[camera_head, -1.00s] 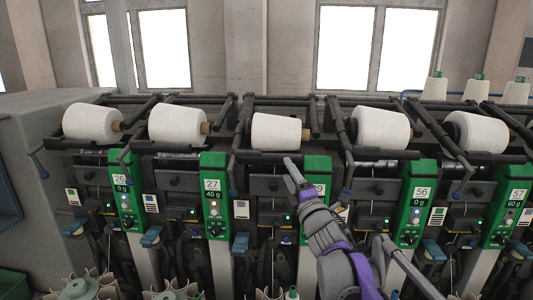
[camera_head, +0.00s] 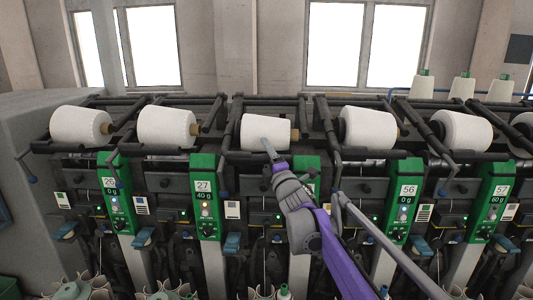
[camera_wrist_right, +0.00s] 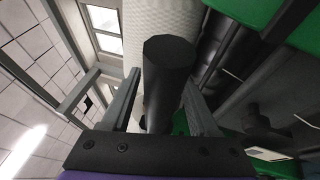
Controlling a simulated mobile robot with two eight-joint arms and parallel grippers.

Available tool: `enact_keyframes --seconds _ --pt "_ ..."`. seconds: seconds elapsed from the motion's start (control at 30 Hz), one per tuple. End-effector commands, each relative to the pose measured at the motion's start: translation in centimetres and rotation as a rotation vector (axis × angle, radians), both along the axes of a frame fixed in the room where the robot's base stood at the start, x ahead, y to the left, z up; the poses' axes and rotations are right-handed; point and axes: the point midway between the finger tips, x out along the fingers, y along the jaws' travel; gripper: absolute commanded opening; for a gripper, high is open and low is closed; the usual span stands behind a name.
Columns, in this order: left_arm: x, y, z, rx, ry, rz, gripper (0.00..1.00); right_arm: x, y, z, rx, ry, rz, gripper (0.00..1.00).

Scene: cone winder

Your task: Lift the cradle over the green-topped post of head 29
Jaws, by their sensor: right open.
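The head 29 station is in the middle of the head view, right of head 27; my arm covers its number. Its white cone (camera_head: 262,131) sits in the dark cradle, whose arm (camera_head: 301,115) shows right of the cone. Part of its green-topped post (camera_head: 307,166) shows behind my right arm. My right gripper (camera_head: 268,148) is in front of the cone's lower edge. In the right wrist view the open jaws (camera_wrist_right: 162,82) stand either side of a thick dark bar (camera_wrist_right: 167,65), with the white cone (camera_wrist_right: 140,25) behind it. I cannot tell whether they touch it. My left gripper is out of view.
Neighbouring heads 27 (camera_head: 207,200) and 56 (camera_head: 404,200) stand close on either side, with white cones and dark arms. Several spare cones (camera_head: 462,87) stand at the back right.

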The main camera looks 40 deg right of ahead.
Motion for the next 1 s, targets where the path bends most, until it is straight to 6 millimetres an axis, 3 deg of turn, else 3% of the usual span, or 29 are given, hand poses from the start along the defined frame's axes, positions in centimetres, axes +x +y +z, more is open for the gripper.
enact_keyframes --seconds 0.03,0.37,1.0 --pt "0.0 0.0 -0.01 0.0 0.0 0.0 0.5 -0.01 0.0 -0.01 0.0 0.0 0.0 0.57" --pt "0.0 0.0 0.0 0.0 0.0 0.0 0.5 -0.03 0.01 -0.01 0.0 0.0 0.0 0.0" --pt "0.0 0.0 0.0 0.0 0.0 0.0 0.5 -0.03 0.02 -0.02 0.0 0.0 0.0 0.0"
